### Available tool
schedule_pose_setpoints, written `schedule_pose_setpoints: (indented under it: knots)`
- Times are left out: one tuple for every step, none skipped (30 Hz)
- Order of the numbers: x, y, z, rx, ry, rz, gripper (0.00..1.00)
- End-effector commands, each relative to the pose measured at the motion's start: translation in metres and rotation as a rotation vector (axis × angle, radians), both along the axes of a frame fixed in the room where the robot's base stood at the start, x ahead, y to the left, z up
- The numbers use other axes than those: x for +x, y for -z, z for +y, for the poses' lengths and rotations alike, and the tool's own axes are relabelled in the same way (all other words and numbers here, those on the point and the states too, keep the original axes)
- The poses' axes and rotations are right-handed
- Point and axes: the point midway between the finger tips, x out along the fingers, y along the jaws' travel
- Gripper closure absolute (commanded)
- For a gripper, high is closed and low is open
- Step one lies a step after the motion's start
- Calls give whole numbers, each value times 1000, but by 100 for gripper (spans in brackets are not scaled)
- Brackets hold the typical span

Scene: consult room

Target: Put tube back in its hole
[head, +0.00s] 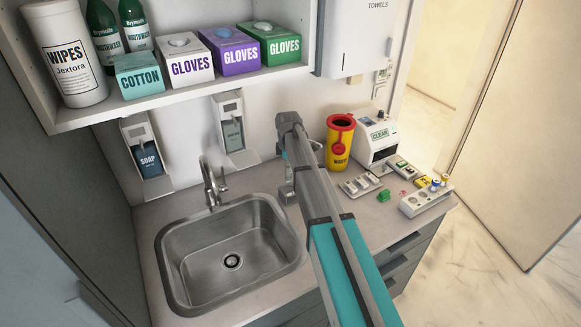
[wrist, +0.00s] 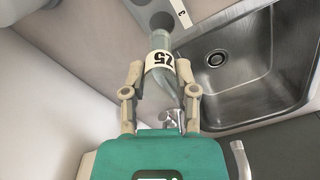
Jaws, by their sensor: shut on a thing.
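In the wrist view my gripper (wrist: 159,78) is shut on a clear tube (wrist: 159,42) with a white label marked in black digits. The tube points away from me, toward the top of the picture. Its far end is beside or over a dark round hole (wrist: 163,20) in a pale grey holder (wrist: 133,17). I cannot tell whether the tip is inside the hole. A second hole shows at the top edge. A white strip marked 3 (wrist: 181,13) lies next to the hole.
The steel sink (head: 232,258) lies left of my arm, with the tap (head: 211,184) behind it.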

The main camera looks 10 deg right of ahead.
Motion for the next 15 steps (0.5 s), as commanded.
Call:
schedule_pose_setpoints:
  knots:
    - [0, 0, 0, 0, 0, 0, 92]
    - [0, 0, 0, 0, 0, 0, 92]
    - [0, 0, 0, 0, 0, 0, 92]
    - [0, 0, 0, 0, 0, 0, 92]
    - [0, 0, 0, 0, 0, 0, 92]
    - [0, 0, 0, 0, 0, 0, 92]
    - [0, 1, 0, 0, 0, 0, 92]
    - [0, 1, 0, 0, 0, 0, 92]
    - [0, 2, 0, 0, 0, 0, 92]
    - [0, 3, 0, 0, -1, 0, 92]
    - [0, 4, 1, 0, -1, 0, 92]
    - [0, 6, 1, 0, -1, 0, 92]
    - [0, 7, 1, 0, -1, 0, 92]
    - [0, 8, 1, 0, -1, 0, 92]
    - [0, 10, 1, 0, -1, 0, 92]
